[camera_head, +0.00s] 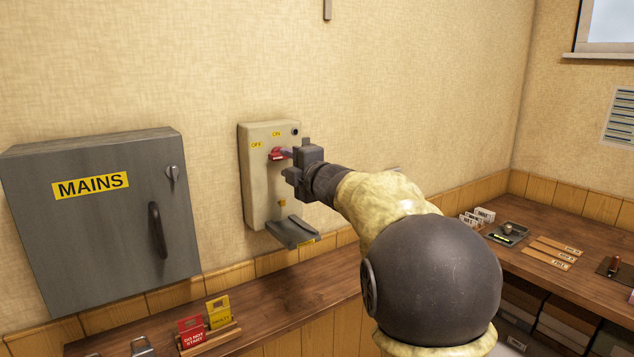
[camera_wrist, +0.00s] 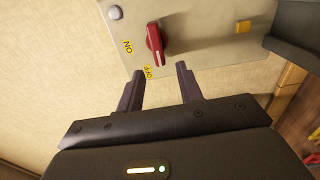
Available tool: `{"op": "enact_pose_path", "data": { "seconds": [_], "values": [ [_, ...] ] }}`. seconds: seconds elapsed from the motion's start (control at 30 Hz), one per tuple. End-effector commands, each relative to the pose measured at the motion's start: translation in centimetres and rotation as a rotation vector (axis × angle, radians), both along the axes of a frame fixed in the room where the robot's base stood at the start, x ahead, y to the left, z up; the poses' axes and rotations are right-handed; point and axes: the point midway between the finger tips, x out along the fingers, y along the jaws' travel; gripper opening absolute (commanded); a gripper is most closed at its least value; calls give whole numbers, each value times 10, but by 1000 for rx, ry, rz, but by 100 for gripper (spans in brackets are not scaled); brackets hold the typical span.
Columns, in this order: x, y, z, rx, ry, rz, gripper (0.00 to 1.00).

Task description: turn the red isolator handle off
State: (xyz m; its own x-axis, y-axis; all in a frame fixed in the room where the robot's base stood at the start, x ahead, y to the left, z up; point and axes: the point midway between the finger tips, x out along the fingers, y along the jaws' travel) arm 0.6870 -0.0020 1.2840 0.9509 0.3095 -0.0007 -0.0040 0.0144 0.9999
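The isolator box (camera_head: 257,190) is a pale upright panel on the wall. Its red handle (camera_head: 276,154) shows just left of my gripper (camera_head: 291,161) in the head view. In the wrist view the red handle (camera_wrist: 154,42) lies just beyond the fingertips of my gripper (camera_wrist: 160,74), apart from both fingers. The fingers are spread and nothing is between them. The handle's long axis points toward the yellow OFF label (camera_wrist: 148,73), not the ON label (camera_wrist: 128,47). In the head view my gripper hides part of the panel's right side.
A grey MAINS cabinet (camera_head: 105,215) hangs left of the box. A grey flap or tray (camera_head: 292,232) juts out below the panel. A wooden bench (camera_head: 310,292) runs underneath, with red and yellow tags (camera_head: 205,325) in a holder. A second bench (camera_head: 590,240) is at right.

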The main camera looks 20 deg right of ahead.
Motion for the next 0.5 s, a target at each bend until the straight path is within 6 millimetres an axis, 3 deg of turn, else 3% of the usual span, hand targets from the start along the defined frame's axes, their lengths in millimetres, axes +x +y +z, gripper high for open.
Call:
{"op": "enact_pose_path", "data": {
  "seconds": [0.5],
  "values": [
    [-96, -31, 0, -1, -1, 0, 36]
  ]
}}
